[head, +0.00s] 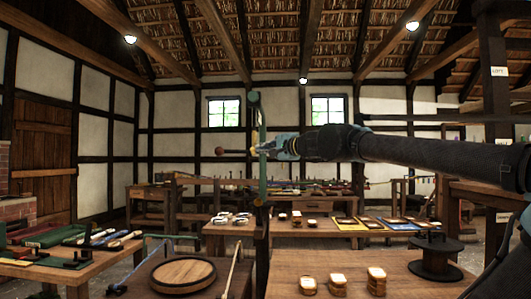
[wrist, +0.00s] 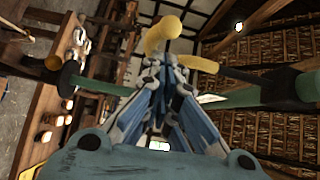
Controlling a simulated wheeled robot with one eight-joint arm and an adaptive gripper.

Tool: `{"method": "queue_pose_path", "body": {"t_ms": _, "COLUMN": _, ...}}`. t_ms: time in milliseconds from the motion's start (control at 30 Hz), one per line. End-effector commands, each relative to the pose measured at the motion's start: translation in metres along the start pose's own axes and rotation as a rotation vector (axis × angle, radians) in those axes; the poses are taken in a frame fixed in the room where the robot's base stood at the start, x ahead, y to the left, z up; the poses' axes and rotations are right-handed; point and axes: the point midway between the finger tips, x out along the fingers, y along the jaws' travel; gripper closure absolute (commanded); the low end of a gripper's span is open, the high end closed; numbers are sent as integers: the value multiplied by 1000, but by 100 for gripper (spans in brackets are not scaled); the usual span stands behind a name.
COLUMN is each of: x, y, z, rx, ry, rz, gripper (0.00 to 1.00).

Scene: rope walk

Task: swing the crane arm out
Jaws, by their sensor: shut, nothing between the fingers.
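A slim green upright (head: 262,180) stands in the middle of the head view, with a rounded top. A thin rod with a brown knob (head: 219,151) sticks out to its left. I cannot tell for sure which of these parts is the crane arm. My gripper (head: 270,149) reaches in from the right at the upright, beside a small yellow part. In the wrist view my gripper (wrist: 165,65) is shut and empty, its tips close to a curved yellow piece (wrist: 163,32). The green bar (wrist: 245,97) runs across behind the fingers. Whether they touch is hidden.
A left bench (head: 60,269) carries tools. A table behind (head: 300,228) holds small items. A dark timber post (head: 493,90) stands at right.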

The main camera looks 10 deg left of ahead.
Motion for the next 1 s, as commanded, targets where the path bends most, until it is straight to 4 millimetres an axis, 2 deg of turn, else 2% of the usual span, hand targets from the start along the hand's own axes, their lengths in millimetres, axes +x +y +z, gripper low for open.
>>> {"method": "queue_pose_path", "body": {"t_ms": 433, "x": -4, "y": 0, "z": -6, "rx": 0, "ry": 6, "rz": 0, "gripper": 100}}
{"method": "queue_pose_path", "body": {"t_ms": 800, "x": -29, "y": 1, "z": -18, "rx": 1, "ry": -12, "rz": 1, "gripper": 100}}
{"method": "queue_pose_path", "body": {"t_ms": 1000, "x": -45, "y": 0, "z": 1, "rx": 1, "ry": -18, "rz": 1, "gripper": 100}}
